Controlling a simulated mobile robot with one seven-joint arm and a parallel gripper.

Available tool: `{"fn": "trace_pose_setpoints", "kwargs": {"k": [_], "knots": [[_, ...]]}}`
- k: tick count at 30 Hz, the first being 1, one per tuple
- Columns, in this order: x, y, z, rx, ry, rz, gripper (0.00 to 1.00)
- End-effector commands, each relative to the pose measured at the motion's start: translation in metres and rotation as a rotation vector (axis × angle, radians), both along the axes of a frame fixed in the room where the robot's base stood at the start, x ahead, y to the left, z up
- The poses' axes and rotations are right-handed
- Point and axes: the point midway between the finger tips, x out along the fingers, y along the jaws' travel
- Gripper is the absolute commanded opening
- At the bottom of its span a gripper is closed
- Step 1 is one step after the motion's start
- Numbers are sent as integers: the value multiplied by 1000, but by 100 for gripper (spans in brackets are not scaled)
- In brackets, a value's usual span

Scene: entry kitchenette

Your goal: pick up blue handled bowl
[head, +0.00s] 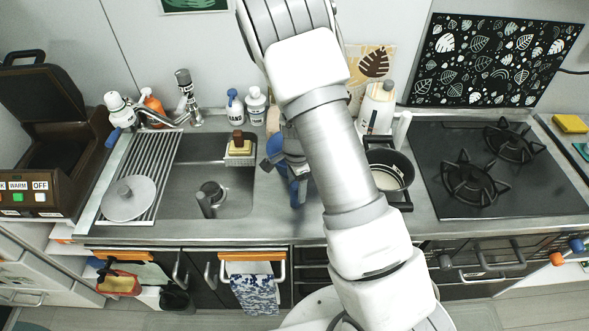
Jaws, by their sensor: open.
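I cannot clearly make out a blue handled bowl in the head view. Blue parts (275,148) show beside the grey end of my arm, over the counter just right of the sink. I cannot tell whether they belong to a bowl's handle or to my gripper. My gripper (291,172) is open and partly hidden behind my own arm. The counter behind the arm is hidden too.
The sink (222,205) has a drying rack (150,165) with a round grey lid (128,198). A black pot (389,170) stands right of my arm, beside the stove (440,195). Bottles (256,105) line the back. A brown appliance (45,135) stands left.

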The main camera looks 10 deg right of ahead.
Motion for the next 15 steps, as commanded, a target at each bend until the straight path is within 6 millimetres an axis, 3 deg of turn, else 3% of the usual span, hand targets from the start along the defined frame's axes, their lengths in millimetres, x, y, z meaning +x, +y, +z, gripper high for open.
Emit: {"fn": "trace_pose_setpoints", "kwargs": {"k": [15], "knots": [[2,-3,-50,1,0,-1,72]]}}
